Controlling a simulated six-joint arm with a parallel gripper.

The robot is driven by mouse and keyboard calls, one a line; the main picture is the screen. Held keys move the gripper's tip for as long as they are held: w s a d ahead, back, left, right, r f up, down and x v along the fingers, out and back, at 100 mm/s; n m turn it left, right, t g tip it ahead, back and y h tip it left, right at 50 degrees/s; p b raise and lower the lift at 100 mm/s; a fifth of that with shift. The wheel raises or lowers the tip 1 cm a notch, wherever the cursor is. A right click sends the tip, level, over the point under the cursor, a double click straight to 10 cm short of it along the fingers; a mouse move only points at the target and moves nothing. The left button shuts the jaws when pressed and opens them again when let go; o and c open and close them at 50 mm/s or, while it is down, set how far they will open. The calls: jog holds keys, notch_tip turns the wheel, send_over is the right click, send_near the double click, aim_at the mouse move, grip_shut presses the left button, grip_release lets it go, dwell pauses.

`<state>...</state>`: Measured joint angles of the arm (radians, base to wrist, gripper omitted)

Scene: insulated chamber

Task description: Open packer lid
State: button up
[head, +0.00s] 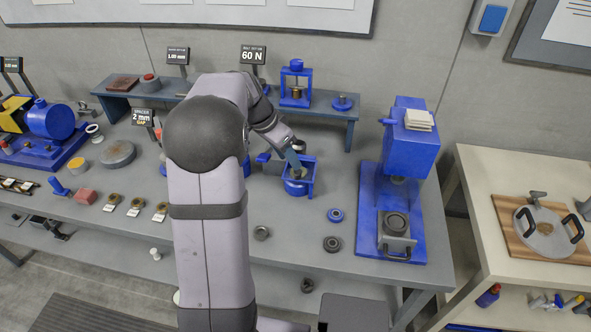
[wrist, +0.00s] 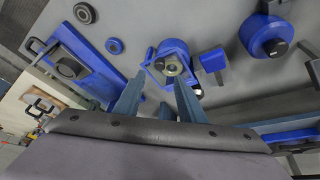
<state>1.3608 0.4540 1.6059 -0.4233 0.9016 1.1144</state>
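A small blue fixture (head: 299,188) with upright sides stands on the bench, right of my arm; it is the likely packer, though no label shows. In the wrist view the blue fixture (wrist: 158,52) has a rounded blue part around a grey metal disc with a lighter centre. My gripper (head: 297,164) is over this fixture, pointing down. In the wrist view the gripper (wrist: 157,88) has its two fingers apart with nothing clearly held between them; the fixture lies just past the tips. I cannot tell whether they touch it, or which part is the lid.
A tall blue press (head: 408,150) stands to the right. A blue ring (head: 335,215) and a dark ring (head: 332,244) lie between. A raised shelf (head: 335,111) with a small blue press (head: 295,85) is behind. Bare bench lies in front of the fixture.

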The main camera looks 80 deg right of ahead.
aim_at(298, 173)
jog(key=shift+a+m, duration=0.1)
jog(key=shift+m, duration=0.6)
jog(key=shift+p+x, duration=1.25)
jog(key=shift+x, duration=2.45)
jog(key=shift+c, duration=0.2)
grip_shut()
